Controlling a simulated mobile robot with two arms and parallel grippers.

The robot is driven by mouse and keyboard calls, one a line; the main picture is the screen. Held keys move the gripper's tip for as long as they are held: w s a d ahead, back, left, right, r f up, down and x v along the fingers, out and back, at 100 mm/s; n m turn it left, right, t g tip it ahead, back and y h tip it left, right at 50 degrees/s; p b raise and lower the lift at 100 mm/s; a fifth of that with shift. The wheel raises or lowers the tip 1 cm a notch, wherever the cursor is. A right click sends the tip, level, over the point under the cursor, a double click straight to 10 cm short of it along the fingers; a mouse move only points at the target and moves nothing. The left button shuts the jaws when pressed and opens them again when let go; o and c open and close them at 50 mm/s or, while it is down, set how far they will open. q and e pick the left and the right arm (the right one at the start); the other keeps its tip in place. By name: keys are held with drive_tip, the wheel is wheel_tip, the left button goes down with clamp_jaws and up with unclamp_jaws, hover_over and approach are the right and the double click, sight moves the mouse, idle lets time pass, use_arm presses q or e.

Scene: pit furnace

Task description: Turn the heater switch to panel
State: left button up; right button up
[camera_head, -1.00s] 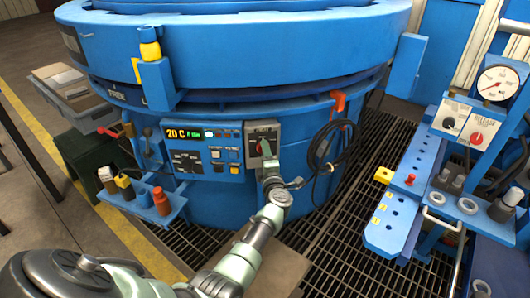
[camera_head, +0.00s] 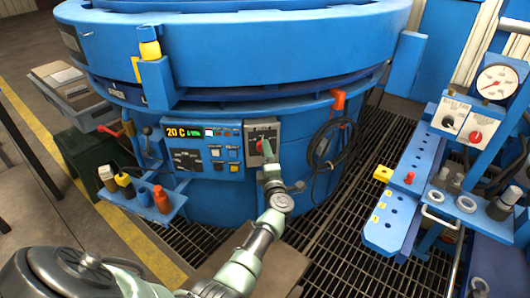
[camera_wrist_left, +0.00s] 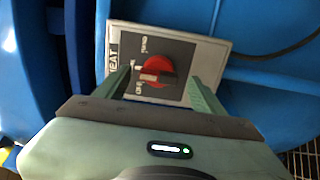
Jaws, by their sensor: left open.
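The heater switch (camera_wrist_left: 158,72) is a red round knob with a grey bar handle on a dark plate marked with "HEAT" in the left wrist view. Its panel (camera_wrist_left: 220,50) has a light frame. In the head view the switch panel (camera_head: 262,132) sits right of the orange "20 C" display. My left gripper (camera_wrist_left: 160,88) is open, with one green finger on each side of the knob. I cannot tell whether the fingers touch it. In the head view my left gripper (camera_head: 266,153) reaches up to the switch and covers part of it. My right gripper is not in view.
The control panel with display (camera_head: 203,148) is just left of the switch. A black cable coil (camera_head: 330,145) hangs to the right on the blue furnace (camera_head: 230,60). A small shelf with bottles (camera_head: 140,196) juts out at left. A blue bench with a gauge (camera_head: 495,82) stands at right.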

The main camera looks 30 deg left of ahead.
use_arm(q)
drive_tip(key=p+v, duration=0.1)
drive_tip(key=v, duration=0.5)
drive_tip(key=shift+w, duration=0.1)
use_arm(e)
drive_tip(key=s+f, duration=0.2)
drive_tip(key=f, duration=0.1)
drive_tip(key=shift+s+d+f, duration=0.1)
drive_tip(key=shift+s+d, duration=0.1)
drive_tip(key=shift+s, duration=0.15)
